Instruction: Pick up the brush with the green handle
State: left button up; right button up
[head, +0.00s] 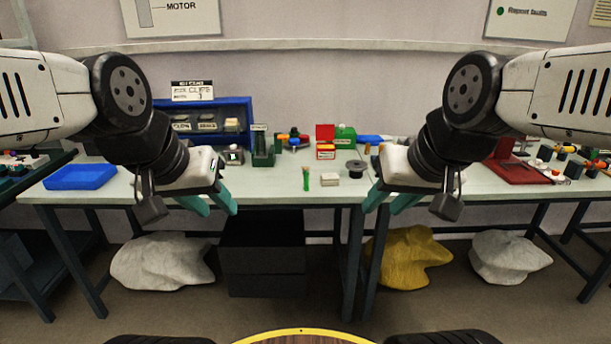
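A small upright green item (306,178), which looks like the green-handled brush, is near the front edge of the pale worktable (270,190). It is too small to make out bristles. My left gripper (214,203) has teal fingers spread apart with nothing between them, in front of the table to the left of the green item. My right gripper (388,203) also has its teal fingers apart and empty, to the right of the green item. Neither gripper touches it.
A white block (330,179), a dark spool (356,168), red box (325,132) and green box (345,134) stand nearby. A dark green holder (263,150) is behind left. A blue tray (80,177) lies far left; a red tray (515,172) is right.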

aim_at(306, 170)
jog(key=i+j, duration=0.25)
jog(key=i, duration=0.2)
jog(key=i+j, duration=0.55)
jog(key=i, duration=0.3)
jog(key=z, duration=0.05)
